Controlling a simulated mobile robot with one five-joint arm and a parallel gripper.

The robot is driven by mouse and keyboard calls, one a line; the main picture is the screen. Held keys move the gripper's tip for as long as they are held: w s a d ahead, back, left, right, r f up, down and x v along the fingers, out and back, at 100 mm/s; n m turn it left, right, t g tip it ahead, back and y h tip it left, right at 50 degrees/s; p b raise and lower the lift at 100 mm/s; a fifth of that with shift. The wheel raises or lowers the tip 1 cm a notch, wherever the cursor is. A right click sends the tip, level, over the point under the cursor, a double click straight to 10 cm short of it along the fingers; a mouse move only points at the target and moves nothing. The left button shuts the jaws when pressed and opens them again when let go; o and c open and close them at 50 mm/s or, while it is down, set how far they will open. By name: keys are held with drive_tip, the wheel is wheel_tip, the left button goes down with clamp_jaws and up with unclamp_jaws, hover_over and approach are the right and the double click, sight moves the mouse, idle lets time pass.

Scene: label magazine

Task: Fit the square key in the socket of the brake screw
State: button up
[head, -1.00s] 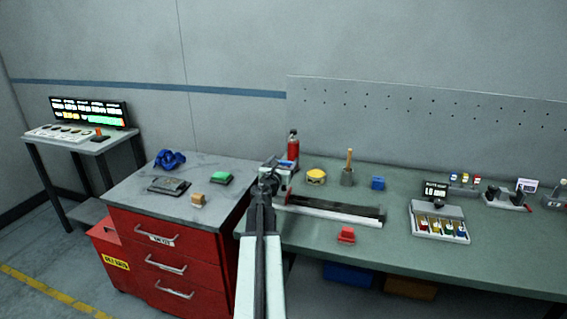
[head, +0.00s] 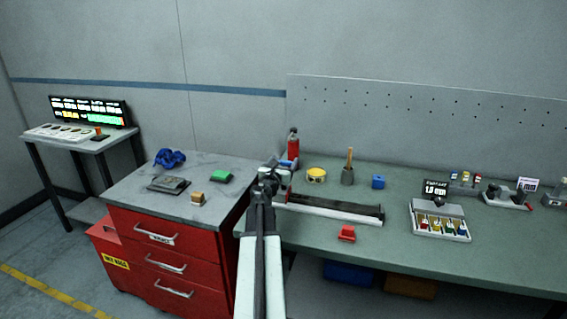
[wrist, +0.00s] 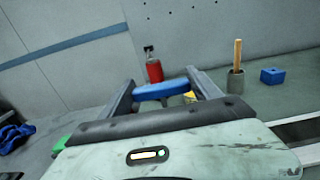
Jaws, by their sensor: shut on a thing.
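My gripper (wrist: 162,92) is shut on a blue bar-shaped piece (wrist: 160,90), which looks like the handle of the square key. The blue also shows beside my gripper (head: 270,177) in the head view (head: 287,163). My gripper hangs over the left end of the long dark and pale label magazine (head: 335,213) on the green bench.
A red block (head: 347,233) lies in front. The red drawer cabinet (head: 170,250) is at left.

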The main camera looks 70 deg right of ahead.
drive_tip(key=shift+f+b, duration=0.85)
drive_tip(key=shift+f, duration=0.1)
drive_tip(key=o, duration=1.5)
drive_tip(key=a, duration=0.7)
drive_tip(key=shift+s+a, duration=0.3)
drive_tip(key=shift+a, duration=0.1)
